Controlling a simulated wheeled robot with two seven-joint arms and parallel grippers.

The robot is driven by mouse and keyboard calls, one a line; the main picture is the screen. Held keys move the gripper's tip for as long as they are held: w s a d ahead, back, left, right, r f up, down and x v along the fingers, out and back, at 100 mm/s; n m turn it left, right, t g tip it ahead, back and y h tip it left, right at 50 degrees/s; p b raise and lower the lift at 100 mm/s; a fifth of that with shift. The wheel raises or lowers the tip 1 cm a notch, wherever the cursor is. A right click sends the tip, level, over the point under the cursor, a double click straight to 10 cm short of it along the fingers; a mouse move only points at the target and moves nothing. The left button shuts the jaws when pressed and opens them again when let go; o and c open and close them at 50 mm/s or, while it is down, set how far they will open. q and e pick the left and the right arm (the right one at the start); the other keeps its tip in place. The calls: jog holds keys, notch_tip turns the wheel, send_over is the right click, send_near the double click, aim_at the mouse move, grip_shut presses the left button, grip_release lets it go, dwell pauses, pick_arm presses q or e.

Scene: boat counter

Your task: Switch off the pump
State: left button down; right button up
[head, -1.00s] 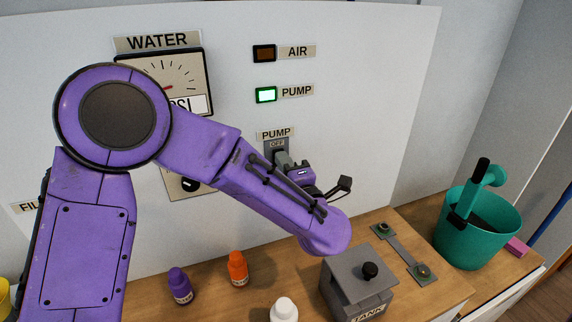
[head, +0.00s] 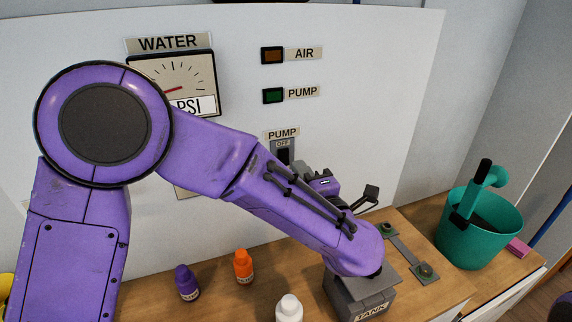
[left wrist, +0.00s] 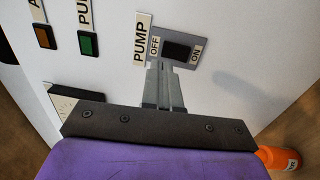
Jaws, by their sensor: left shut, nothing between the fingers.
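The pump switch (head: 283,152) is on the white wall panel under a PUMP label, with OFF marked at its top. In the left wrist view the dark rocker (left wrist: 177,51) lies between the OFF and ON marks. The pump indicator light (head: 273,95) is dark green and unlit; it also shows in the left wrist view (left wrist: 87,43). My left gripper (head: 302,170) is shut and empty, just below and right of the switch. In the left wrist view its fingertips (left wrist: 158,68) are close to the switch plate; contact cannot be told. My right gripper is not in view.
The AIR light (head: 272,55) is dim. A water gauge (head: 180,82) is partly behind my left arm. A purple bottle (head: 187,283), an orange bottle (head: 243,267), a white bottle (head: 289,308) and the tank box (head: 365,299) stand below. A teal bucket (head: 470,240) is at right.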

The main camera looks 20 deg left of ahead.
pick_arm(q)
jog(key=b+v, duration=0.1)
jog(key=v, duration=0.6)
jog(key=shift+s+d+r+b, duration=0.2)
jog(key=shift+s+r+b, duration=0.1)
jog(key=shift+r, duration=0.25)
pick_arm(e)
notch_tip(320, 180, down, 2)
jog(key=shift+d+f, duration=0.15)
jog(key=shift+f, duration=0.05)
